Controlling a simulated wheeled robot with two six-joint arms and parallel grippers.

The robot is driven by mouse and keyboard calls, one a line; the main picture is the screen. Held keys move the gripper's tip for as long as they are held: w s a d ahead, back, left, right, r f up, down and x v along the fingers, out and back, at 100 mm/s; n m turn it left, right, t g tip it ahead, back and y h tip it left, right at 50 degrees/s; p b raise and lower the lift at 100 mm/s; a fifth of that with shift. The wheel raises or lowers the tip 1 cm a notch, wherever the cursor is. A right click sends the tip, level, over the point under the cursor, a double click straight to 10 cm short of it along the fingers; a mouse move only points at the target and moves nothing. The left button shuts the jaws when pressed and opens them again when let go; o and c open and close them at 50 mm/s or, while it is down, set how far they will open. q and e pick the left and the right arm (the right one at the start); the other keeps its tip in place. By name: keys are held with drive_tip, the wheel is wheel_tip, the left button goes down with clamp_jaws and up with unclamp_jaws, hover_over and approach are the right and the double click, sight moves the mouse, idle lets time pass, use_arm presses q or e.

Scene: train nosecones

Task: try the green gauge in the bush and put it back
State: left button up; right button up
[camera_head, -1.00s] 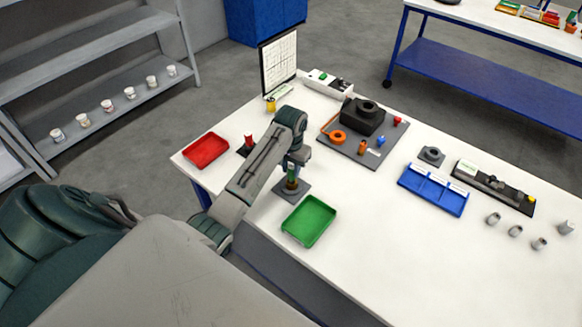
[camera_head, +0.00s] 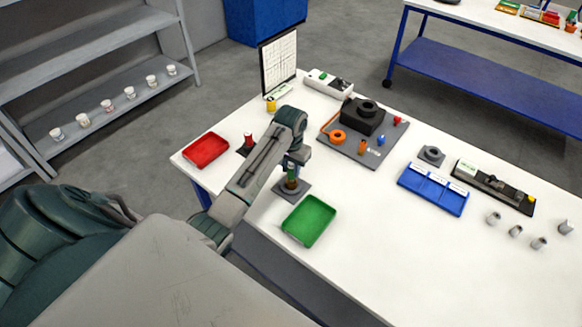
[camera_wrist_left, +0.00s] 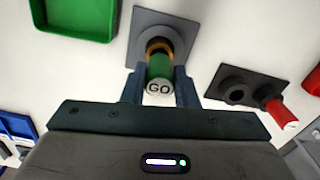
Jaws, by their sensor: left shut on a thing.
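The green gauge (camera_wrist_left: 160,70), its end marked GO, is held between the two fingers of my left gripper (camera_wrist_left: 160,88). It also shows in the head view (camera_head: 291,172), upright over a grey square fixture (camera_head: 303,190). In the left wrist view, an orange-bronze ring, which looks like the bush (camera_wrist_left: 158,46), surrounds the gauge's far end on the fixture's round collar. How deep the gauge sits in it is hidden. A dark holder (camera_wrist_left: 222,82) beside it has one empty hole and a red gauge (camera_wrist_left: 282,112). My right gripper is out of view.
A green tray (camera_head: 330,232) lies close in front of the fixture and a red tray (camera_head: 187,150) to the left. A grey board (camera_head: 352,153) with a black block and coloured parts lies behind. A blue divided tray (camera_head: 432,202) is to the right. Bare table lies between.

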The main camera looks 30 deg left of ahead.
use_arm(q)
drive_tip(key=shift+f, duration=0.45)
idle(0.3)
drive_tip(key=shift+f, duration=0.1)
idle(1.0)
drive_tip(key=shift+f, duration=0.35)
drive_tip(key=shift+f, duration=0.1)
idle(0.7)
idle(0.5)
drive_tip(key=shift+r, duration=3.8)
drive_tip(key=shift+a, duration=0.1)
